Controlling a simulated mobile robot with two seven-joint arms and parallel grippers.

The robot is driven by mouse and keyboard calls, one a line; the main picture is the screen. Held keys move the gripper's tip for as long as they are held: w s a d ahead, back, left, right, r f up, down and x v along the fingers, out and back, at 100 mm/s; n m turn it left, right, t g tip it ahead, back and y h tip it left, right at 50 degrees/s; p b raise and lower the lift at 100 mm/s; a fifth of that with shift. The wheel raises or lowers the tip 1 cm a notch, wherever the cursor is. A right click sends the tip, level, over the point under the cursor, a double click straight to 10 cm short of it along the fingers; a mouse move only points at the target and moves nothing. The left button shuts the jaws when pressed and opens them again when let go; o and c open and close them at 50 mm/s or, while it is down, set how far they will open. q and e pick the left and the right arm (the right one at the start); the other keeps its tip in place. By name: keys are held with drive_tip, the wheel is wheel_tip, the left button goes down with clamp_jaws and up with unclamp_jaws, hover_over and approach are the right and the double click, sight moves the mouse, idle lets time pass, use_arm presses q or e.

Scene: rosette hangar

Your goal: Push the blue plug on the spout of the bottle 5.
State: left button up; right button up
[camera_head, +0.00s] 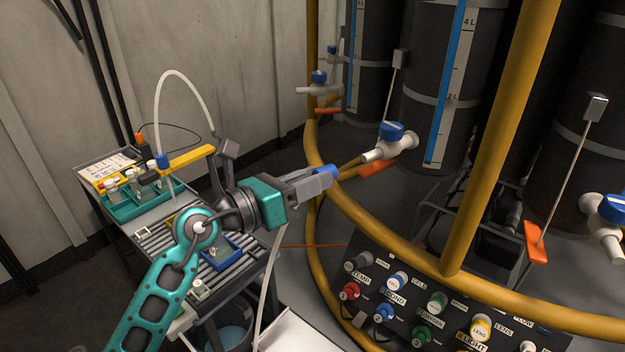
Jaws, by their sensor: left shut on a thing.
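My left gripper (318,180) is shut on the blue plug (328,171), which shows at its fingertips. The gripper points right, towards the white spout (376,153) of the middle dark bottle (425,130). In the picture the plug is a short way left of the spout's open end, and a gap shows between them. The spout carries a blue valve knob (391,132). I see no number on this bottle, so I cannot tell from the view that it is bottle 5. My right gripper is not in view.
A yellow tubular frame (497,150) rings the bottles, and its rail passes close to the gripper. An orange tab (378,168) lies below the spout. A panel of coloured connectors (440,315) is lower right. A cart with a green tray (128,207) stands left.

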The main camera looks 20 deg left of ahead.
use_arm(q)
drive_tip(key=shift+b+x, duration=0.3)
drive_tip(key=shift+x, duration=2.05)
drive_tip(key=shift+w+d, duration=0.4)
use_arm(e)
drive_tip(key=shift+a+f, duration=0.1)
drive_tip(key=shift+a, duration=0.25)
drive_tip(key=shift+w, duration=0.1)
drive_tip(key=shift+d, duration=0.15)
use_arm(q)
drive_tip(key=shift+p, duration=0.35)
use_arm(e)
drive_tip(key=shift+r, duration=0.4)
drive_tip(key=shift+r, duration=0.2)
use_arm(q)
drive_tip(key=shift+p, duration=0.35)
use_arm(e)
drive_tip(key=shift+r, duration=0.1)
